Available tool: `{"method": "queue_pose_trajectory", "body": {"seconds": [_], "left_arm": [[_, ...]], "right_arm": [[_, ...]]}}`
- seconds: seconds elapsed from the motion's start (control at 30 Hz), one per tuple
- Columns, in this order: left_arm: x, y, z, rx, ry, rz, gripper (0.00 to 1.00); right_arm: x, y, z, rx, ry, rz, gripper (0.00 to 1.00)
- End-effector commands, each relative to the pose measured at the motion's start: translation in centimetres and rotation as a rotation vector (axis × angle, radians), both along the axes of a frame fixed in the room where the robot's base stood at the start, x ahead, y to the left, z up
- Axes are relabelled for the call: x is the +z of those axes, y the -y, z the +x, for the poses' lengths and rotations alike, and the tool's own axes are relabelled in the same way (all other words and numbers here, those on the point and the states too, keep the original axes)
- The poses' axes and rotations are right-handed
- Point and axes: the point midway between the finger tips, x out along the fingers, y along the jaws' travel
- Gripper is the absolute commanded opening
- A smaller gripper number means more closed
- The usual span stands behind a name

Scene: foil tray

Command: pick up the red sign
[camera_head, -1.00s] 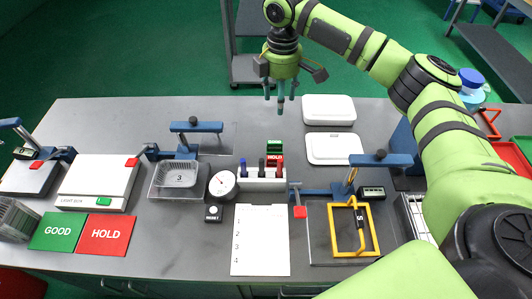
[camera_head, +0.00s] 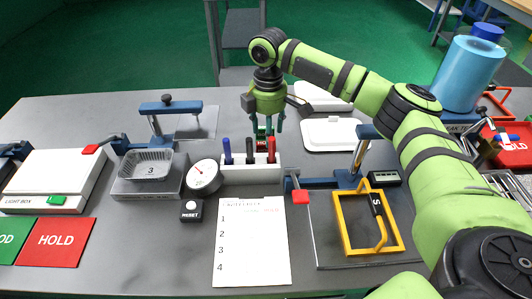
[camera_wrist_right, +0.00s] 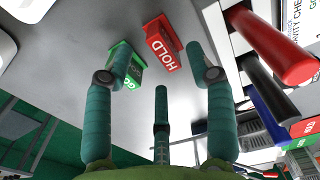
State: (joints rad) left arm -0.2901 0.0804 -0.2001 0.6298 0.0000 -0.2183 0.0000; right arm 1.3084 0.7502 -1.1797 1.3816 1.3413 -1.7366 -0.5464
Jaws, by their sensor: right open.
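The red HOLD sign (camera_wrist_right: 162,43) is a small red block with white lettering on the grey table, ahead of my fingertips in the right wrist view. A green sign (camera_wrist_right: 126,62) lies close beside it, partly hidden by a finger. In the head view the red sign (camera_head: 263,144) is mostly hidden behind the pen holder and under my gripper. My right gripper (camera_head: 263,126) points down just behind the pen holder, its teal fingers spread and empty. In the wrist view the fingers (camera_wrist_right: 160,75) are apart, with the red sign between and beyond the outer two. My left gripper is not in view.
A white pen holder (camera_head: 238,174) with blue, black and red markers stands right in front of the gripper. A round dial (camera_head: 203,175) is to its left. A white case (camera_head: 334,134) lies to the right. A flat red HOLD card (camera_head: 57,241) lies front left.

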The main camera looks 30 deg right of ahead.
Motion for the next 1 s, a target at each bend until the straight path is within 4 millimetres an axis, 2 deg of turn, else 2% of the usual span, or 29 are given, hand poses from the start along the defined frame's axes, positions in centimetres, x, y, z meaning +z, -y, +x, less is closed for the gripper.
{"method": "queue_pose_trajectory", "body": {"seconds": [0.4,0.67,0.77,0.8,0.83,1.0], "left_arm": [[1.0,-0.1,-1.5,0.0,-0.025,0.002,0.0],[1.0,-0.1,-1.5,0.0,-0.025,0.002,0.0],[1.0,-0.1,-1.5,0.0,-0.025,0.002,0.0],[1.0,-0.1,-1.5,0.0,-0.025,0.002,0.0],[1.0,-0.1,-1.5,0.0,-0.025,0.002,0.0],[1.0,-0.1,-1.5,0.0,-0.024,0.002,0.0]], "right_arm": [[-5.2,-0.4,0.3,-0.001,-0.001,-0.002,0.56],[-5.5,-0.4,0.3,0.0,0.0,-0.001,0.56],[-5.5,-0.4,0.3,0.0,0.0,-0.001,0.2],[-5.5,-0.4,0.3,0.0,0.0,-0.001,0.04],[-5.5,-0.4,0.3,0.0,0.0,-0.001,0.0],[-5.5,-0.4,0.3,0.0,0.0,-0.001,0.0]]}}
